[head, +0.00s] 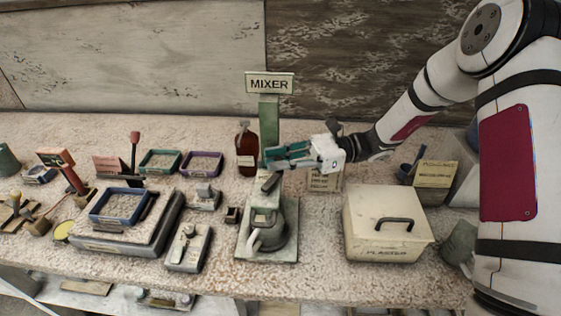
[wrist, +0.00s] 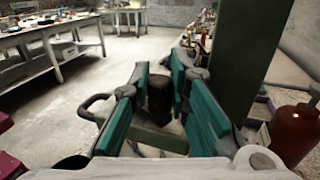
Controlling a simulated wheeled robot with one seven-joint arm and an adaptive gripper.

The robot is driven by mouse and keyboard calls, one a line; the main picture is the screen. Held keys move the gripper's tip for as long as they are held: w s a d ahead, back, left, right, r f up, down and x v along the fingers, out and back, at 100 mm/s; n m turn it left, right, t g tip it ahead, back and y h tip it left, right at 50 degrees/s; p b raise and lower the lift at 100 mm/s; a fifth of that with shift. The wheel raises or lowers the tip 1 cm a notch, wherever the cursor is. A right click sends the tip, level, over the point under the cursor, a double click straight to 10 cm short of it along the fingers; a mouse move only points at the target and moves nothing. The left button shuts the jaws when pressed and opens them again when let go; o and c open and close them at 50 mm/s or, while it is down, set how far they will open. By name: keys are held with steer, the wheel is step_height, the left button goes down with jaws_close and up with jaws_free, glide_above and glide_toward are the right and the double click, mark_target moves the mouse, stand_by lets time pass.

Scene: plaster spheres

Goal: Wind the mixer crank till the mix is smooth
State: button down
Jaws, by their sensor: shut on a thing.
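The mixer stands mid-bench, with a green post (head: 269,110) under a MIXER sign (head: 270,83) and a grey pot (head: 272,236) on its base plate. My gripper (head: 272,155) reaches in from the right beside the post, above the pot. In the wrist view its teal fingers (wrist: 158,88) are shut on a dark upright grip (wrist: 160,104), which looks like the crank's handle. A green-grey part (wrist: 158,135) of the mixer lies below it. The crank's arm is mostly hidden by the gripper, and the mix inside the pot cannot be seen.
A brown bottle (head: 247,150) stands close behind the mixer, left of the post. A cream PLASTER box (head: 388,228) with a black handle sits to the right. Trays and a low platform (head: 105,232) fill the bench to the left. A small card (head: 325,182) stands behind my gripper.

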steer(key=c, duration=1.5)
jaws_free()
steer(key=shift+s+d+r+t+p, duration=0.1)
steer(key=shift+t+p, duration=0.2)
steer(key=shift+p, duration=0.05)
